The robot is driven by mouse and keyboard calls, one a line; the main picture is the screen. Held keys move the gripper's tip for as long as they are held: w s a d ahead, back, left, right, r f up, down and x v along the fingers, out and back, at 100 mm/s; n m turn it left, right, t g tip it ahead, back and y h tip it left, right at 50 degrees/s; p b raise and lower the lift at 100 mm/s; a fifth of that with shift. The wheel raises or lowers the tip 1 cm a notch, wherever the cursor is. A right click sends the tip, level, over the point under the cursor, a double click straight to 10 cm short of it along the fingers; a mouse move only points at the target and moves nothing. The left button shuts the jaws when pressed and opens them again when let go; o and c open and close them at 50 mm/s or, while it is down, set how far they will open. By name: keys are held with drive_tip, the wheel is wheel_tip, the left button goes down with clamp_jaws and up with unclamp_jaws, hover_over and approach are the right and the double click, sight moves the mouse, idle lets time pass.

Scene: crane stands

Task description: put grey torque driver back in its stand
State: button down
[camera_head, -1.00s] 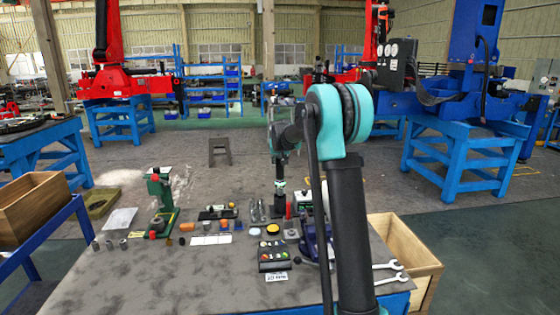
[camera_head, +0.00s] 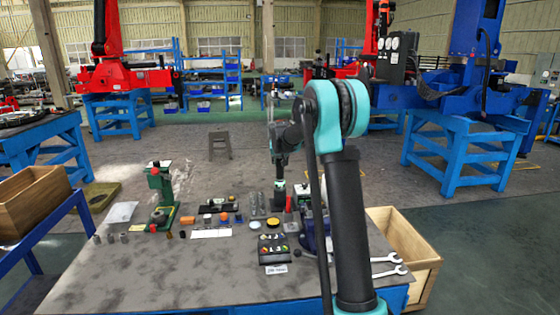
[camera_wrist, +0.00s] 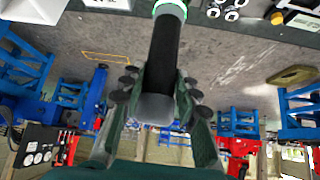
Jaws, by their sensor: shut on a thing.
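My gripper (camera_wrist: 158,98) is shut on the grey torque driver (camera_wrist: 163,55), with one finger on each side of its dark grey body. A bright green ring glows around the driver at the top of the wrist view. In the head view my gripper (camera_head: 279,178) points down over the far part of the table, and the driver (camera_head: 279,196) hangs upright below it as a dark shape. Its lower end is near small items, and I cannot tell whether it touches anything. I cannot pick out the driver's stand with certainty.
The grey table (camera_head: 150,270) holds a green stand (camera_head: 160,185) at left, a black tray (camera_head: 273,248) with coloured pieces, a blue-purple device (camera_head: 312,234) partly behind my arm, and wrenches (camera_head: 385,266). The front left of the table is clear. A wooden crate (camera_head: 408,240) is at right.

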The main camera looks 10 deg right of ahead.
drive_tip(key=shift+f, duration=0.65)
drive_tip(key=c, duration=1)
unclamp_jaws()
drive_tip(key=shift+c, duration=0.2)
drive_tip(key=shift+v, duration=2.55)
drive_tip(key=d+v, duration=0.1)
drive_tip(key=v, duration=1)
drive_tip(key=s+d+f+g, duration=0.1)
drive_tip(key=s+f, duration=0.7)
drive_tip(key=s, duration=0.6)
drive_tip(key=s+d+f+n+g, duration=0.1)
drive_tip(key=s+d+f, duration=0.1)
drive_tip(key=s+f, duration=0.6)
drive_tip(key=s+d+f+g+y, duration=0.1)
drive_tip(key=s+f, duration=0.7)
drive_tip(key=s, duration=1.4)
drive_tip(key=shift+s+d+f+g, duration=0.2)
drive_tip(key=shift+f+g, duration=0.15)
drive_tip(key=shift+g, duration=0.05)
